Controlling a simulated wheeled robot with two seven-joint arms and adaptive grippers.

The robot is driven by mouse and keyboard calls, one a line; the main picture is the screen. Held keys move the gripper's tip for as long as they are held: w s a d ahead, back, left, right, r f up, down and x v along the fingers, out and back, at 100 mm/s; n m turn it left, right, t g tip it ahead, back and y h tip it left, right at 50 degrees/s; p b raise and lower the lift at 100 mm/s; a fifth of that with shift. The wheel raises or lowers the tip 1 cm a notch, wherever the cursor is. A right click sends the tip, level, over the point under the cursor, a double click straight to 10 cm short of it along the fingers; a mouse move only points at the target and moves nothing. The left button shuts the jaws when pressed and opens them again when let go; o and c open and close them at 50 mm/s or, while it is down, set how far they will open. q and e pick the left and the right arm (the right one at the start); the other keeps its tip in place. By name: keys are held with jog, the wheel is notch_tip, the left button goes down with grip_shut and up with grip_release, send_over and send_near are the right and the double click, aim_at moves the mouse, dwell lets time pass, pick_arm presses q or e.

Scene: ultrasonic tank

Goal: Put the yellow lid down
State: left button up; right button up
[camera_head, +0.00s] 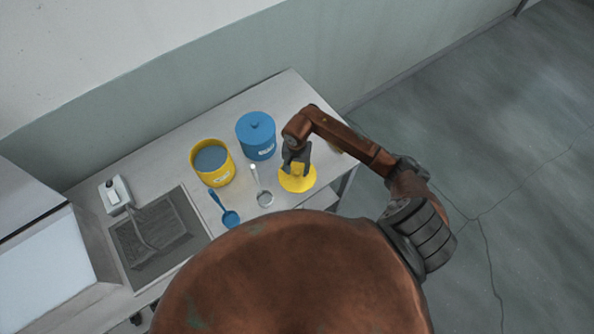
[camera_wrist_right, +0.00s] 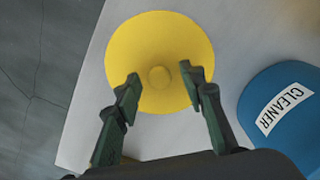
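The yellow lid (camera_head: 296,184) is a round disc with a small knob, near the right end of the table. In the right wrist view the lid (camera_wrist_right: 160,40) fills the upper middle, with its knob at its centre. It looks flat on the table, though I cannot tell if its whole rim touches. My right gripper (camera_head: 297,164) is above the lid. In the wrist view the right gripper (camera_wrist_right: 160,80) is open, one finger on each side of the knob with a gap at both. My left gripper is not in view.
A yellow pot (camera_head: 218,178) with a blue inside and a lidded blue canister (camera_head: 256,141), labelled CLEANER, stand behind left. A blue ladle (camera_head: 229,217) and a metal ladle (camera_head: 264,197) lie left of the lid. A dark basin (camera_head: 150,245) and a switch box (camera_head: 115,194) are further left.

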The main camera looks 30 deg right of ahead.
aim_at(297, 172)
notch_tip(297, 172, up, 11)
jog(key=b, duration=0.1)
jog(key=shift+f, duration=0.2)
jog(key=shift+s, duration=0.1)
dwell(0.4)
